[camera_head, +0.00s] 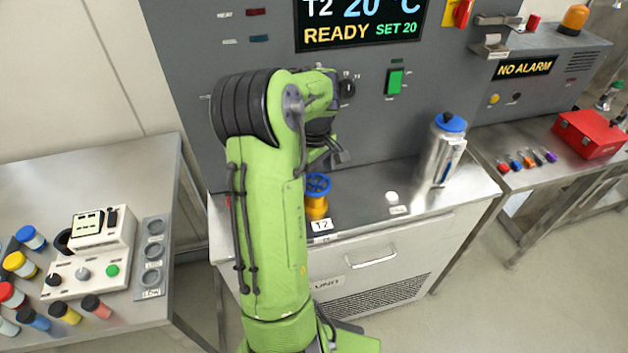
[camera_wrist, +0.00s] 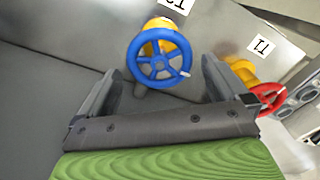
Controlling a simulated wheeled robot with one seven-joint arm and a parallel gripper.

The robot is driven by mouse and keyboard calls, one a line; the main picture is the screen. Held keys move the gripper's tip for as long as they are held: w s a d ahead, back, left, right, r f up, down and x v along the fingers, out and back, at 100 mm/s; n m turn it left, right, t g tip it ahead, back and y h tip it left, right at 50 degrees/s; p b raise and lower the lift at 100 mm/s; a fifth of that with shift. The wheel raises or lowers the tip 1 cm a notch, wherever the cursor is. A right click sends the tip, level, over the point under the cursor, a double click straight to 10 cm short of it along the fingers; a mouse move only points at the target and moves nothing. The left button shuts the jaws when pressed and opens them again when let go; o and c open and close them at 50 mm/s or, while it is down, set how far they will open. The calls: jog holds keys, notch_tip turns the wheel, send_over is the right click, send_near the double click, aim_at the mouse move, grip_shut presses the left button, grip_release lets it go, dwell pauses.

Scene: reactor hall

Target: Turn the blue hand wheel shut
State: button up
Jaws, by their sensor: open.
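The blue hand wheel (camera_head: 317,184) sits on a yellow valve body (camera_head: 316,207) on the grey bench, just right of my green arm in the head view. In the wrist view the blue wheel (camera_wrist: 159,59) is seen from above, with its spokes and hub clear. My gripper (camera_wrist: 160,88) is open, with one finger on each side of the wheel's lower part in the picture. The fingers look apart from the wheel. The gap in depth is hard to tell. In the head view my arm mostly hides the gripper.
A red hand wheel (camera_wrist: 268,97) on a yellow valve stands to the right in the wrist view, close to my right finger. A silver flask with a blue lid (camera_head: 443,150) stands on the bench's right. The grey control panel (camera_head: 180,50) rises behind. A side table (camera_head: 150,190) is left.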

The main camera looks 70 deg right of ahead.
jog(key=shift+f, duration=0.8)
jog(key=shift+c, duration=0.3)
jog(key=c, duration=0.8)
